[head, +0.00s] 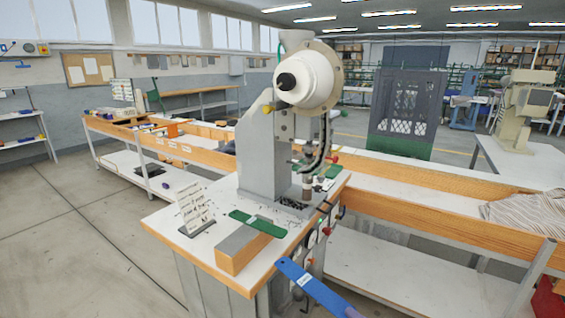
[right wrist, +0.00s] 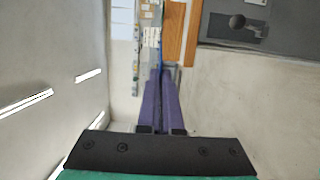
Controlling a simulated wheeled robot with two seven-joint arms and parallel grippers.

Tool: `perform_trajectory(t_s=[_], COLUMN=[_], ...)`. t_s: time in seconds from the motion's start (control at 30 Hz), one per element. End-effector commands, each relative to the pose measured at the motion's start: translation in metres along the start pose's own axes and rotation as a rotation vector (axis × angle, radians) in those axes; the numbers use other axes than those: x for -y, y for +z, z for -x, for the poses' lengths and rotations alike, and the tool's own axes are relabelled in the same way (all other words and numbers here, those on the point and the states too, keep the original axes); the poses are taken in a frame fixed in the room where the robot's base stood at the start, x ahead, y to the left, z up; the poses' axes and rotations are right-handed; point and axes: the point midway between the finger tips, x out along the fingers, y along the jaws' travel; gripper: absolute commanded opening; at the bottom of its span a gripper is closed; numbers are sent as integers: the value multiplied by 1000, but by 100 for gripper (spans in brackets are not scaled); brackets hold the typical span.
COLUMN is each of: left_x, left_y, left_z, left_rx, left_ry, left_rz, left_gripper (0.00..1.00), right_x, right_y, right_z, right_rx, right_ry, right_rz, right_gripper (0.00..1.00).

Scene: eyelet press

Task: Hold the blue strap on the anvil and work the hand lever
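The blue strap (head: 322,293) with a white label slants up and left from the bottom edge of the head view. Its free end is in front of the press table, apart from the anvil. My right gripper (head: 352,311) shows only as a dark tip at its lower end. In the right wrist view, its two long purple fingers (right wrist: 161,82) lie close together with a thin blue edge between them. The press (head: 262,150) has a white round head and black knob. The anvil area (head: 307,188) is partly hidden. I cannot single out the hand lever. My left gripper is out of view.
A wood-and-grey block (head: 243,248), a green strip (head: 258,223) and a small written card (head: 195,207) are on the press table (head: 185,245). A long wooden bench (head: 430,185) runs behind, with striped cloth (head: 530,213) at right. Floor at left is clear.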

Motion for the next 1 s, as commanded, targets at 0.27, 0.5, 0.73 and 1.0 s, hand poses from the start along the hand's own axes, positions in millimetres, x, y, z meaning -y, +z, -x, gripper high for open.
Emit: perform_trajectory(t_s=[0.27,0.5,0.73,1.0], left_x=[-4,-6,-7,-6], left_y=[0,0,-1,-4], left_z=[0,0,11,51], left_rx=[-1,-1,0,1], left_ry=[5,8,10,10], left_rz=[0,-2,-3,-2], left_gripper=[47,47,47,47], right_x=[-2,-2,-14,-54], right_y=[5,6,6,6], right_z=[26,31,30,30], right_rx=[235,264,262,262], right_ry=[0,0,0,0], right_rz=[-4,1,0,0], right_gripper=[0,0,0,0])
